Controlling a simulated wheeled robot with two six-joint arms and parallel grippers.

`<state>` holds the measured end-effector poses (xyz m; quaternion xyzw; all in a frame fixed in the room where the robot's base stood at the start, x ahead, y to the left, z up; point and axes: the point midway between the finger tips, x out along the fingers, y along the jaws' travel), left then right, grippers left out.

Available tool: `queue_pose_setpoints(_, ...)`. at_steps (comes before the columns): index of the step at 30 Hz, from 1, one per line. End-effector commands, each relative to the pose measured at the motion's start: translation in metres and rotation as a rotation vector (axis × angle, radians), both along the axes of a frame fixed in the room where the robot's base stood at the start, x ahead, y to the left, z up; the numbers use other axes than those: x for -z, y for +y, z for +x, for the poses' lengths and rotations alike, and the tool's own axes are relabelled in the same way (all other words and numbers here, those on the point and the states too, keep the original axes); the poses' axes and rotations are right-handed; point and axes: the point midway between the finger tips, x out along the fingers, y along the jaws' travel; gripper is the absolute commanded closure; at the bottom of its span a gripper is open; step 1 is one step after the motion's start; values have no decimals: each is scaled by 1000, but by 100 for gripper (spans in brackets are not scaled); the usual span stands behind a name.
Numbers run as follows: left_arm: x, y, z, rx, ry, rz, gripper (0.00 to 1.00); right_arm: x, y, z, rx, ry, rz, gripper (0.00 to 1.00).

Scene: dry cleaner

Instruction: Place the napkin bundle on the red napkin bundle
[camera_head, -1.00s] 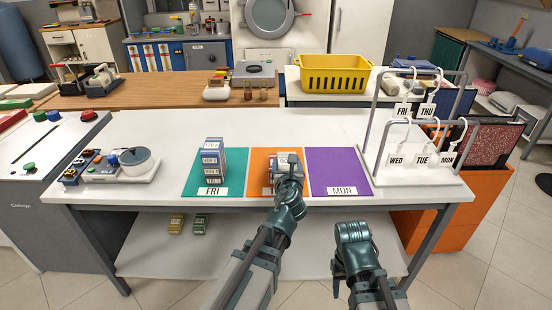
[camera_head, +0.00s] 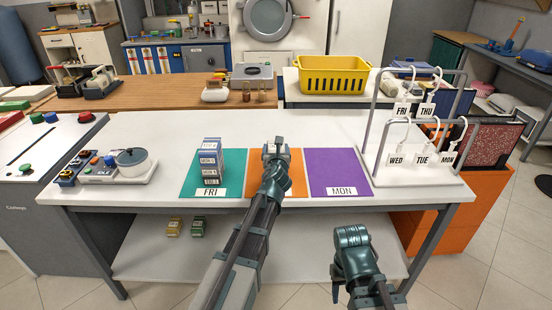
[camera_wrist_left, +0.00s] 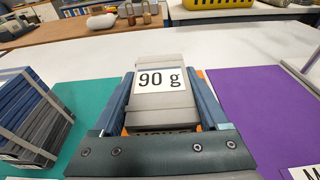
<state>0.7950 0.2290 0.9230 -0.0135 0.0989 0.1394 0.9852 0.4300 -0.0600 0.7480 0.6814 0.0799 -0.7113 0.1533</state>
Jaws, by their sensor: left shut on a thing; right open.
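My left gripper (camera_head: 274,150) is over the orange mat (camera_head: 254,187). It is shut on a grey bundle with a "90 g" label, which fills the middle of the left wrist view (camera_wrist_left: 163,103) between the two blue-grey fingers. A strip of a second label shows below the grey bundle; I cannot tell what it belongs to. I see no red napkin bundle clearly; the arm hides much of the orange mat. My right gripper (camera_head: 352,238) is open in front of the table, apart from everything.
A stack of blue and grey bundles (camera_head: 211,162) stands on the teal FRI mat (camera_head: 236,175). The purple MON mat (camera_head: 335,170) is bare except for its label. A hanger rack (camera_head: 420,180) stands at right. Small yellow (camera_head: 174,227) and green (camera_head: 198,227) blocks sit on the lower shelf.

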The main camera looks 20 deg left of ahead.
Motion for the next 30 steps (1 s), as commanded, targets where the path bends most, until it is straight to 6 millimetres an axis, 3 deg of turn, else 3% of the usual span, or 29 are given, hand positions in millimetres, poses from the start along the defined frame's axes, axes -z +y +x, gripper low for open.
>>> queue_pose_setpoints(1,18,-1,-2,1,0,0,81,18,0,0,0,0,0,50)
queue_pose_setpoints(4,28,-1,-2,1,0,0,81,28,0,0,0,0,0,50)
queue_pose_setpoints(18,32,-1,-2,1,0,0,81,32,0,0,0,0,0,50)
queue_pose_setpoints(19,30,-1,-2,1,0,-1,18,30,0,0,0,0,0,50)
queue_pose_setpoints(22,30,-1,-2,1,0,-1,0,30,0,0,0,0,0,50)
queue_pose_setpoints(30,28,-1,-2,1,0,-1,0,28,0,0,0,0,0,50)
